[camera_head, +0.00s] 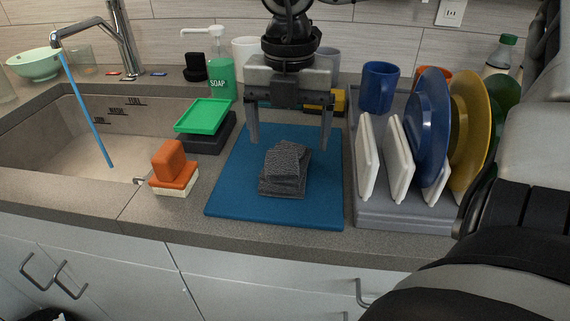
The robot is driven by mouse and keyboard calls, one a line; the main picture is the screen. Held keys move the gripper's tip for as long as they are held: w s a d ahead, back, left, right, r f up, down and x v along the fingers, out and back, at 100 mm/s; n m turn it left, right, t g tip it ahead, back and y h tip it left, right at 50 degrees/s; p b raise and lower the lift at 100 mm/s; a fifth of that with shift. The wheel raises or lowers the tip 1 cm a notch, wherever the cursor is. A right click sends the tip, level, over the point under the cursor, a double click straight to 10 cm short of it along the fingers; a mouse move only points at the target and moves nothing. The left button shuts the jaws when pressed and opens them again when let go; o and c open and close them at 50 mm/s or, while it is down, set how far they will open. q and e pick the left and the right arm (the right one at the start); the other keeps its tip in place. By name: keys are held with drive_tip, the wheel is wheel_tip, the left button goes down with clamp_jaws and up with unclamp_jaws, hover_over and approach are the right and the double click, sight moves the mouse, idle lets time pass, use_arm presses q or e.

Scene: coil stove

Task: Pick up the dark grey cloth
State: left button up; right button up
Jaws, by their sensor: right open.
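The dark grey cloth (286,170) lies folded in a small heap on the blue mat (237,190). My right gripper (289,145) is above and slightly behind the cloth, pointing down. Its two fingers are spread wide, one to each side of the cloth, with nothing between them. The fingertips appear apart from the cloth. My left gripper is not in view.
A grey rack (400,212) with white, blue and yellow plates stands right of the mat. To the left are an orange sponge (172,165), a green tray (203,116) and the sink (85,155) with running water. A green soap bottle (221,77) stands behind.

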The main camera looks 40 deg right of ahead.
sight(285, 157)
drive_tip(key=shift+w+a+f, duration=0.1)
drive_tip(key=shift+f, duration=1.25)
drive_tip(key=shift+w+a+f, duration=0.1)
drive_tip(key=shift+f, duration=1.25)
drive_tip(key=c, duration=1.1)
